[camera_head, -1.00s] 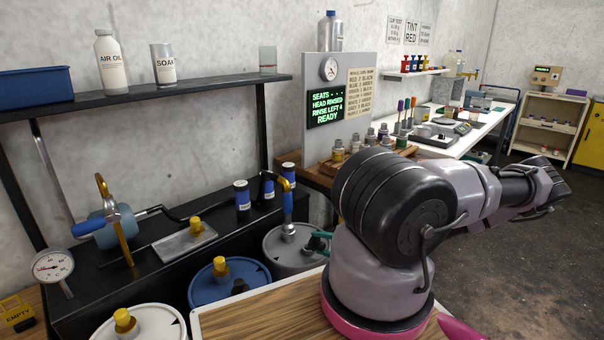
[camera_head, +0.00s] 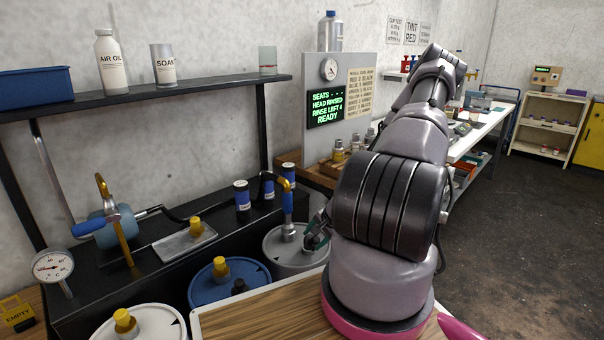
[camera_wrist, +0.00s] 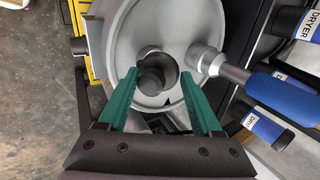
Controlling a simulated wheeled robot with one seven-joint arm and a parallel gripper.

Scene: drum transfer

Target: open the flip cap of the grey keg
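The grey keg (camera_head: 283,256) stands at the right end of the row of kegs, partly hidden by my arm. Its round pale lid (camera_wrist: 135,35) fills the middle of the wrist view. A dark grey round cap part (camera_wrist: 152,79) sits on the lid over a dark round area; I cannot tell whether the cap is raised. My gripper (camera_wrist: 160,74) is open, its teal fingers on either side of the cap part, with no clear contact. My gripper also shows above the keg's right side in the head view (camera_head: 317,232).
A silver fitting (camera_wrist: 205,60) with a blue handle (camera_wrist: 283,94) stands on the lid close to my right finger. A blue keg (camera_head: 205,290) and a white keg (camera_head: 150,325) stand to the left. Blue-labelled Dryer canisters (camera_head: 242,200) stand behind.

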